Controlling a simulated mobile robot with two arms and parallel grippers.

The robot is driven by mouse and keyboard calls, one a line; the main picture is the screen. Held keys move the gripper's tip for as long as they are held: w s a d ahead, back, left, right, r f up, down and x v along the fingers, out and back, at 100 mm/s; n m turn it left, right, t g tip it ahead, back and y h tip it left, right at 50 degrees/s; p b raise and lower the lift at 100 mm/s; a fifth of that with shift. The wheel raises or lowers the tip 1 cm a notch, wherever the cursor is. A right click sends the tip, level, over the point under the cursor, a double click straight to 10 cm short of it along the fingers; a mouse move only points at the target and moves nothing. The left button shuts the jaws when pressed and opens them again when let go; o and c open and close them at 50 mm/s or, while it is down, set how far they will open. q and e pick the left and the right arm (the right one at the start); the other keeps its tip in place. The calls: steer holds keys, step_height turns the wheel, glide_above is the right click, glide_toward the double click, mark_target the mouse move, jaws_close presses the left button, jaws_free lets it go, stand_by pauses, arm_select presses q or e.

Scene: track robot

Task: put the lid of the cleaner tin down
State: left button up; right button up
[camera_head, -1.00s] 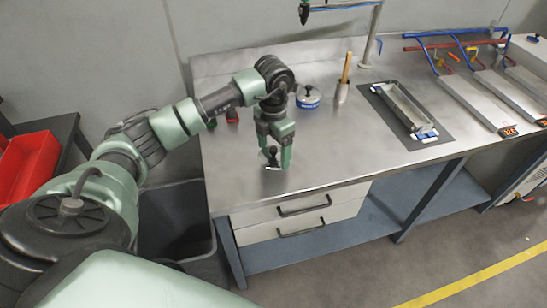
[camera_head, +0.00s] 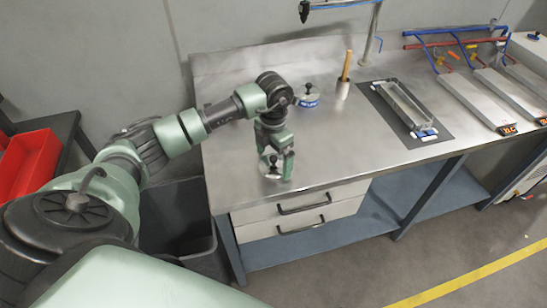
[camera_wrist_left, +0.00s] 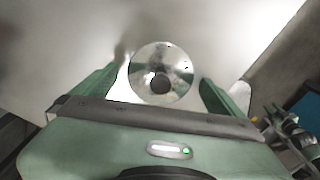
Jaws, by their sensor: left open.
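The lid (camera_wrist_left: 160,75) is a round, shiny silver disc with a dark knob. In the left wrist view it lies between the two green fingers of my left gripper (camera_wrist_left: 158,92), with a gap on each side. In the head view the lid (camera_head: 268,168) shows partly behind the fingers, low at the worktop near its front left. My left gripper (camera_head: 276,172) is open around it. A tin with a blue label (camera_head: 307,100) and a dark knob on top stands further back on the worktop. My right gripper is not in view.
The steel worktop (camera_head: 330,150) is clear to the right of my left gripper. A pot with a wooden handle (camera_head: 343,88) stands beside the tin. A metal tray (camera_head: 405,105) lies on a dark mat. A red bin (camera_head: 30,165) is at far left.

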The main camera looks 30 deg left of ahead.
mark_target(274, 157)
arm_select(q)
step_height(274, 157, up, 12)
steer(key=b, duration=0.2)
steer(key=shift+r+b, duration=0.15)
steer(key=shift+b, duration=0.25)
